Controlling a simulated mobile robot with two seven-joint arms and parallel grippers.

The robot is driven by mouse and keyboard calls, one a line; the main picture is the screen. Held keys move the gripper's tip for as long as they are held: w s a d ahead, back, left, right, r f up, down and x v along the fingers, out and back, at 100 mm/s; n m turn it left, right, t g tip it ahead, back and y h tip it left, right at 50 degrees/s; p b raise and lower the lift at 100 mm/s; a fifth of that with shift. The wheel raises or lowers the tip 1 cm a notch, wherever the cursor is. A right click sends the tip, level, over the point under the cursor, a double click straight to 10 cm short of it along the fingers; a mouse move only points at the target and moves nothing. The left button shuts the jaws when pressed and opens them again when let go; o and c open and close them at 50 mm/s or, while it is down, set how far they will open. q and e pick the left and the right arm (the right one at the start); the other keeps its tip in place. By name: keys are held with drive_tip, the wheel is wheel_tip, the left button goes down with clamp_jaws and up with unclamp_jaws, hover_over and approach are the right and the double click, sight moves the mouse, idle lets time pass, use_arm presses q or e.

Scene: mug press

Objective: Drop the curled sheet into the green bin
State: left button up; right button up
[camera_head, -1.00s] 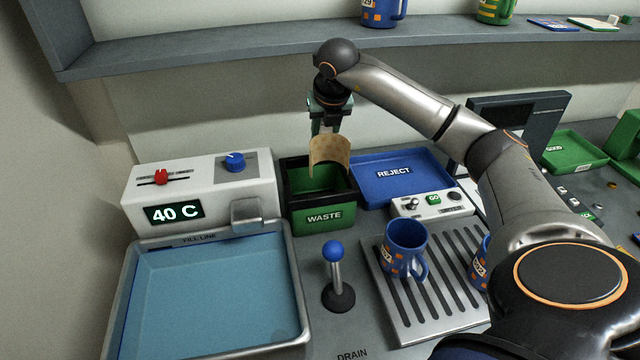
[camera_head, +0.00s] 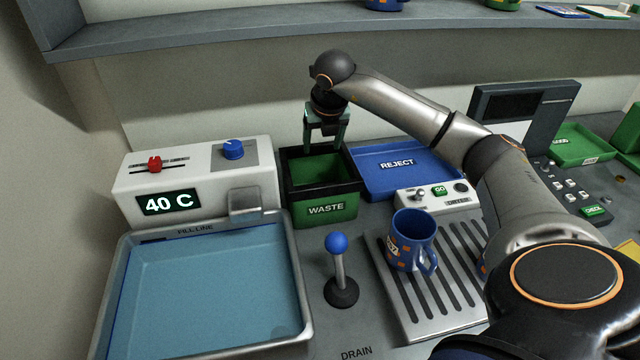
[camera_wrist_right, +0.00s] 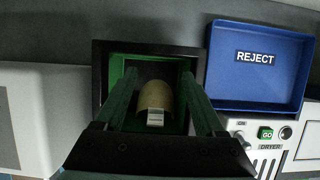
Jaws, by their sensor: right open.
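The green bin (camera_head: 325,206), labelled WASTE and with a black rim, stands between the white 40 C unit and the blue tray. My right gripper (camera_head: 321,143) is open and empty above the bin's back part. In the right wrist view my right gripper's fingers (camera_wrist_right: 160,90) are spread wide over the bin (camera_wrist_right: 117,73). The curled tan sheet (camera_wrist_right: 155,97), with a white label on it, shows between the fingers, inside the bin's opening and apart from them. In the head view the sheet is hidden. My left gripper is not in view.
The blue REJECT tray (camera_head: 432,178) is right of the bin, with the white dryer panel (camera_head: 430,196) in front. The white 40 C unit (camera_head: 200,180) is at left, behind the water basin (camera_head: 205,290). A blue-knobbed lever (camera_head: 338,268) and blue mug (camera_head: 408,240) stand in front.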

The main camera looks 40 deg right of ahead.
drive_tip(key=shift+r, duration=0.1)
drive_tip(key=v, duration=1.2)
drive_tip(key=shift+s, duration=0.15)
drive_tip(key=shift+a, duration=0.1)
